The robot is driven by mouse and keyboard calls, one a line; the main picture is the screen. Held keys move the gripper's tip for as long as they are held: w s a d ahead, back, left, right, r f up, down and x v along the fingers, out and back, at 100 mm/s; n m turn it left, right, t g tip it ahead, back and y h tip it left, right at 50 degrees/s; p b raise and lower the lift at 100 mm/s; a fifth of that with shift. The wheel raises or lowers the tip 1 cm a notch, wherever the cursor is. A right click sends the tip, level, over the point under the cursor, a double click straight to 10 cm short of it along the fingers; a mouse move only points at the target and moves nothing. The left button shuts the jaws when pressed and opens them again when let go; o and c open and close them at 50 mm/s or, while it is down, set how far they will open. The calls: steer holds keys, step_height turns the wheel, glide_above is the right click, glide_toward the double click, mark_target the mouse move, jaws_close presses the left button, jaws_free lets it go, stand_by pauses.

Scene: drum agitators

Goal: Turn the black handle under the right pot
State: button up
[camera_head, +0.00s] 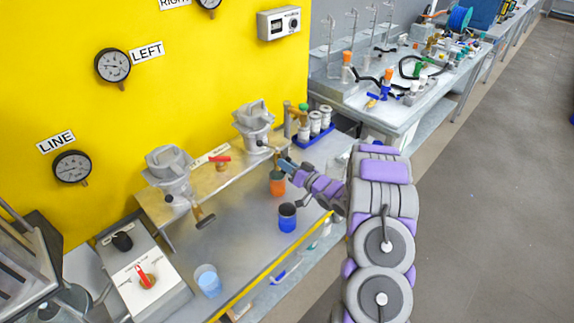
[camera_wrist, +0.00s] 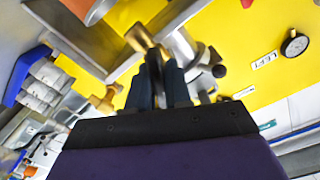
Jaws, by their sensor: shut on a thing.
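The right pot (camera_head: 253,122), a grey metal vessel, stands on the metal shelf by the yellow wall in the head view. My gripper (camera_head: 287,164) reaches in from the right, just below and right of this pot. In the wrist view my gripper's dark fingers (camera_wrist: 155,62) are close together, shut at a brass fitting (camera_wrist: 138,38). The black handle is mostly hidden between the fingers, so its angle cannot be told.
An orange cup (camera_head: 277,186) stands just below my gripper, and a dark blue cup (camera_head: 287,220) stands nearer. A light blue cup (camera_head: 208,282) is at the front left. A control box with a red knob (camera_head: 147,280) is at left.

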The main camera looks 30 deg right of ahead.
jaws_close()
steer(key=shift+n, duration=0.4)
steer(key=shift+n+b, duration=0.35)
steer(key=shift+n, duration=2.15)
steer(key=o, duration=0.6)
jaws_free()
steer(key=shift+c, duration=0.2)
steer(key=p+v, duration=0.2)
steer(key=v, duration=1.5)
steer(key=shift+s+p, duration=0.15)
steer(key=shift+p, duration=0.2)
steer(key=shift+d, duration=0.2)
